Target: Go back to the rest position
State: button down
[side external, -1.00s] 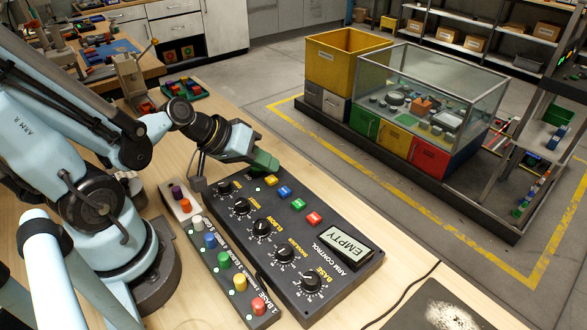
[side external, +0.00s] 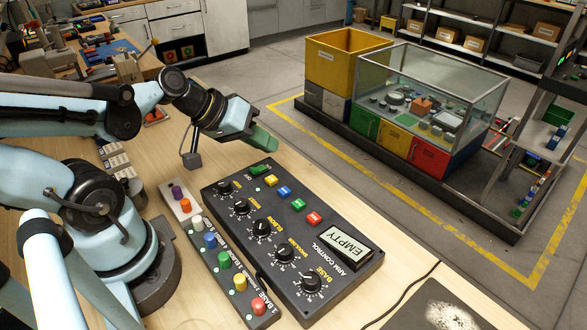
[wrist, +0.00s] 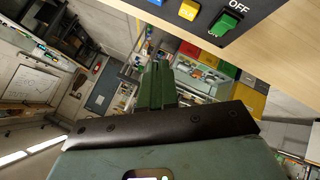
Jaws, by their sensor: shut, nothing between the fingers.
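My gripper (side external: 262,141) has green fingers and is shut and empty. In the side external view it hangs in the air above the far end of the black arm control panel (side external: 315,222), apart from it. Its green fingers (wrist: 157,88) also show closed together in the wrist view. Near the panel's far end is a green switch (side external: 258,169), which shows beside the word OFF in the wrist view (wrist: 224,24). The panel's display (side external: 346,248) reads EMPTY.
A strip of coloured buttons (side external: 224,259) lies along the panel's left side. A small block with purple and orange knobs (side external: 181,201) sits beyond it. Across the aisle stand a glass case (side external: 430,85) and a yellow bin (side external: 345,62). The air around my gripper is clear.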

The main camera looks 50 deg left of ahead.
dwell(0.3)
jog(key=m+y, duration=0.1)
jog(key=d+r+m+g+y, duration=0.1)
jog(key=m, duration=0.3)
jog(key=shift+s+d+r+g+y, duration=0.25)
jog(key=shift+d+r+g+y, duration=0.05)
jog(key=shift+d+r+y, duration=0.1)
jog(key=c, duration=1.8)
grip_release()
